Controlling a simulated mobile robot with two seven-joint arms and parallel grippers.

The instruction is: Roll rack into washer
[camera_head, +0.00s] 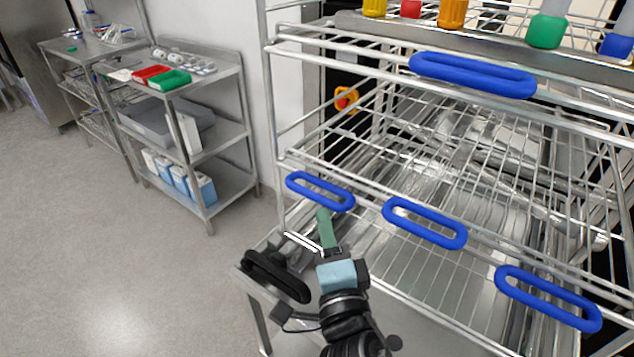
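The rack (440,165) is a tall wire frame with several levels, filling the right half of the head view. Blue loop handles sit along its front: a left one (320,191), a middle one (424,223), a right one (548,298) and an upper one (472,75). My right gripper (325,218), with a green finger and pale blue body, is just below the left handle. Its fingertip meets the handle's lower edge in the picture; contact is unclear. Only one finger shows clearly, so its opening is hidden. My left gripper is out of view.
A black handle (276,276) sits on a metal cart left of my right gripper. A steel shelf unit (222,130) with red and green trays stands at the left, with another table (90,47) behind. The grey floor at left is clear.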

